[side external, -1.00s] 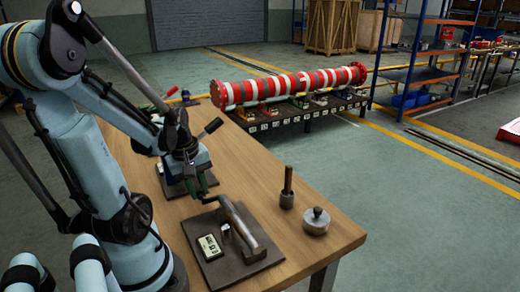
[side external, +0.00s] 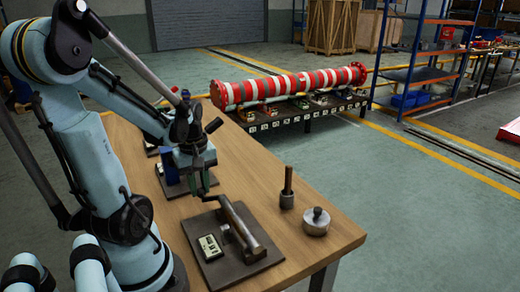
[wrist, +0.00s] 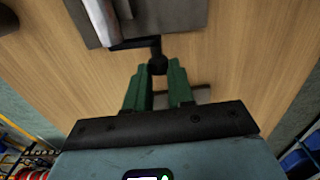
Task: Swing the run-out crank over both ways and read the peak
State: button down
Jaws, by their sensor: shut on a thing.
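The run-out crank shows as a short dark arm with a round dark knob (wrist: 157,65) in the wrist view. It joins a thick grey metal bar (side external: 244,228) lying over a dark base plate (side external: 268,256) at the front of the bench. My gripper (side external: 206,190) is at the bar's far end, and its green fingers (wrist: 158,76) are shut on the knob. A small white-faced readout (side external: 209,246) sits on the plate, left of the bar. Its figures are too small to read here.
A dark upright peg (side external: 287,188) and a round metal weight with a knob (side external: 316,221) stand on the wooden bench (side external: 333,242) to the right. Another dark plate (side external: 182,186) with a blue part lies behind my gripper. Bare wood lies between.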

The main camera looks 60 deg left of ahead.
jog(key=shift+w+r+g, duration=0.35)
jog(key=shift+w+g, duration=0.1)
jog(key=shift+g, duration=0.65)
jog(key=shift+w+r+g, duration=0.3)
jog(key=shift+w+g, duration=0.1)
jog(key=shift+g, duration=0.7)
jog(key=c, duration=1)
grip_release()
jog(key=shift+r, duration=0.1)
jog(key=v, duration=1.2)
jog(key=shift+w, duration=0.15)
